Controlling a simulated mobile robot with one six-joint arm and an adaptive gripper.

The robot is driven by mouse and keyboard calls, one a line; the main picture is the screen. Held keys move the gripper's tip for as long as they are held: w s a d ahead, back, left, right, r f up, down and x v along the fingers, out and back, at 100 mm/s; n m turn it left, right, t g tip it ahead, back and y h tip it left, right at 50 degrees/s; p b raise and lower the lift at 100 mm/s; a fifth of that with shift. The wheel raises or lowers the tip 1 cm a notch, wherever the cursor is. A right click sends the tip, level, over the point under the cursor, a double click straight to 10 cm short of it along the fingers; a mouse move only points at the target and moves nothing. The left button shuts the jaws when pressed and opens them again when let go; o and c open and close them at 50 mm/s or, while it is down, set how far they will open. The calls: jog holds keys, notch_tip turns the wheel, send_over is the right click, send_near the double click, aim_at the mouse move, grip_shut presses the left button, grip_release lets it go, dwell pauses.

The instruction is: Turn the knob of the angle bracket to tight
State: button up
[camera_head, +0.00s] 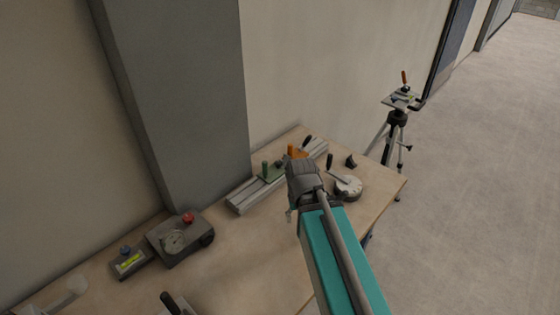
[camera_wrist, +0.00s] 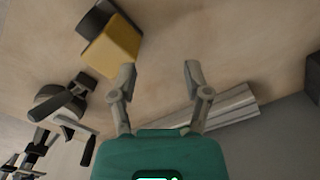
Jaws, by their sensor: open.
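My gripper (camera_wrist: 160,80) is open and empty in the wrist view, its two fingers apart over bare table. In the head view my gripper (camera_head: 298,180) is above the table, in front of the rail. I cannot tell for certain which part is the angle bracket. An orange piece (camera_head: 297,151) shows at the rail, partly hidden behind my gripper, with a black-handled lever (camera_head: 306,142) close by. No tight mark is readable.
The aluminium rail (camera_head: 238,204) carries a green part (camera_head: 271,172). A round dial with a lever (camera_head: 348,187) is right of my gripper. A grey box with a red knob (camera_head: 180,240) is at left. A tripod (camera_head: 397,118) stands beyond the table. The grey column (camera_head: 185,100) rises behind.

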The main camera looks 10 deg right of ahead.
jog(key=w+d+r+n+t+y+p, duration=0.1)
jog(key=w+r+n+p, duration=0.2)
jog(key=w, duration=0.4)
jog(key=w+r+n+y+p, duration=0.1)
jog(key=w+r+n+p, duration=0.15)
jog(key=w, duration=0.45)
jog(key=n+t+y+p, duration=0.2)
jog(key=n+p, duration=0.2)
jog(key=n, duration=0.2)
send_near(278, 162)
notch_tip(278, 162, up, 4)
jog(key=d, duration=0.1)
jog(key=shift+s+d+r+m+b, duration=0.2)
jog(key=shift+s+m+b, duration=0.05)
jog(key=shift+s+b, duration=0.1)
jog(key=shift+f, duration=0.1)
jog(key=b+x, duration=1.2)
jog(key=x, duration=0.1)
jog(key=shift+s+f+b, duration=0.1)
jog(key=shift+f+b, duration=0.25)
jog(key=shift+f, duration=0.05)
